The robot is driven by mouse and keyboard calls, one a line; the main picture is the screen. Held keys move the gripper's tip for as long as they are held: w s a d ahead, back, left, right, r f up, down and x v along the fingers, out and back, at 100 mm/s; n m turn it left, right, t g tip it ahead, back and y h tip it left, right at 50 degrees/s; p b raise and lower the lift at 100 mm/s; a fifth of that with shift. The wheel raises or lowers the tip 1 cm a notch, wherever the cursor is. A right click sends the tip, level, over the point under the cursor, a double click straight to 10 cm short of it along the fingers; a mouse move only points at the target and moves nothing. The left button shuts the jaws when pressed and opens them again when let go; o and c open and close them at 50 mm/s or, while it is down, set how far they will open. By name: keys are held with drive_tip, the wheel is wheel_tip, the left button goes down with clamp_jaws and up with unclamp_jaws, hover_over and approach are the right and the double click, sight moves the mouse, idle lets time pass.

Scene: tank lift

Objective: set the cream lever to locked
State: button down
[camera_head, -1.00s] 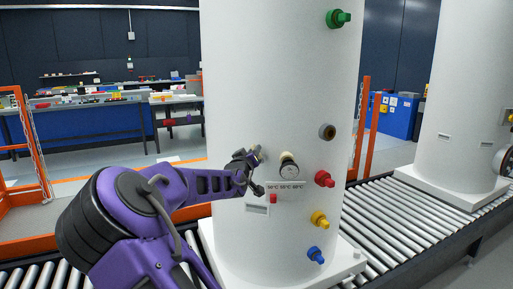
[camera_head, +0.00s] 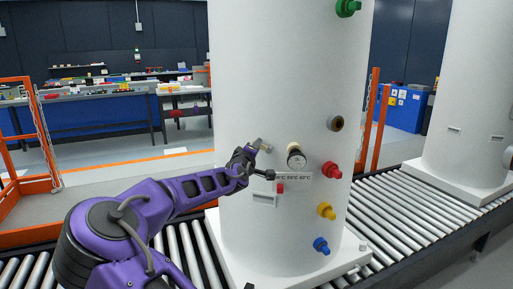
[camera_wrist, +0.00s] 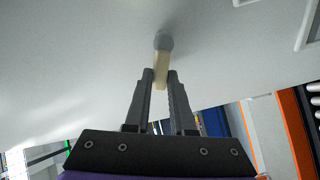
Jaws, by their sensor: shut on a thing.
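The cream lever (camera_wrist: 161,62) shows in the wrist view as a short bar hanging from a round grey pivot on the white tank wall. My gripper (camera_wrist: 160,79) is shut on the lever, with one dark finger on each side of it.
Below the gauge are a label strip and a small red block (camera_head: 280,188). Red (camera_head: 330,171), yellow (camera_head: 326,211) and blue (camera_head: 321,245) fittings stick out on the right. Roller conveyor (camera_head: 395,225) surrounds the tank base. An orange rail (camera_head: 30,185) stands at left.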

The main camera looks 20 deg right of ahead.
idle(0.4)
drive_tip(key=c, duration=0.8)
unclamp_jaws()
drive_tip(key=shift+o, duration=0.2)
drive_tip(key=v, duration=1.7)
drive_tip(key=shift+s+a, duration=0.15)
drive_tip(key=shift+s, duration=0.05)
drive_tip(key=shift+w, duration=0.1)
